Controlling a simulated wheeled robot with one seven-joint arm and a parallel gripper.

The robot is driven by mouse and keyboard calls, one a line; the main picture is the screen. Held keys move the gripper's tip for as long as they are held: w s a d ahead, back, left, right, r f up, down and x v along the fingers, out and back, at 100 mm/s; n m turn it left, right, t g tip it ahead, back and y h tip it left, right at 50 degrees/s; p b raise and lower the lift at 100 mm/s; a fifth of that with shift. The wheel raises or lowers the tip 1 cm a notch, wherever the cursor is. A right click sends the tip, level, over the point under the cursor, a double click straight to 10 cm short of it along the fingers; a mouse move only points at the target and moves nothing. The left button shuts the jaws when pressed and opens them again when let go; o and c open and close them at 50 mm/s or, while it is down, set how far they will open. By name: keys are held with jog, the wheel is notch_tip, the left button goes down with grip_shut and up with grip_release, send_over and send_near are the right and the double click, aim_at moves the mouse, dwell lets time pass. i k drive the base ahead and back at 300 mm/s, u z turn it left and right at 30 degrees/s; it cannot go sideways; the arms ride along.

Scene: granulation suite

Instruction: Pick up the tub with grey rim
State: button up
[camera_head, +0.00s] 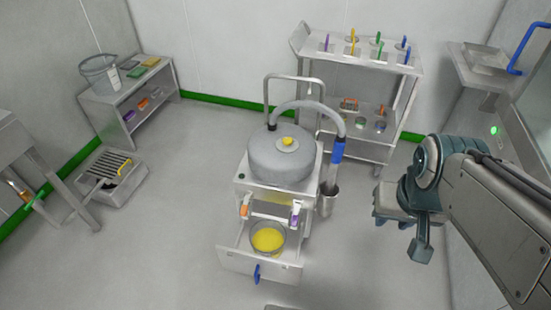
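A round tub with a grey rim (284,239) and yellow contents sits inside the pulled-out drawer (232,261) of the grey cart in the middle of the room. My gripper (404,230) is at the right, in the air, well to the right of the drawer and apart from the tub. It points downward, and I see nothing held in it. The view does not show clearly how far apart its fingers are. The lower part of the tub is hidden by the drawer front, which carries a blue handle (257,273).
A big grey lidded vessel (283,164) with a hose (318,108) stands on the cart above the drawer. A shelf trolley (352,61) is behind, a bench with a bucket (99,74) at the back left.

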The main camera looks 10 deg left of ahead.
aim_at(267, 236)
jog(key=u, duration=1.2)
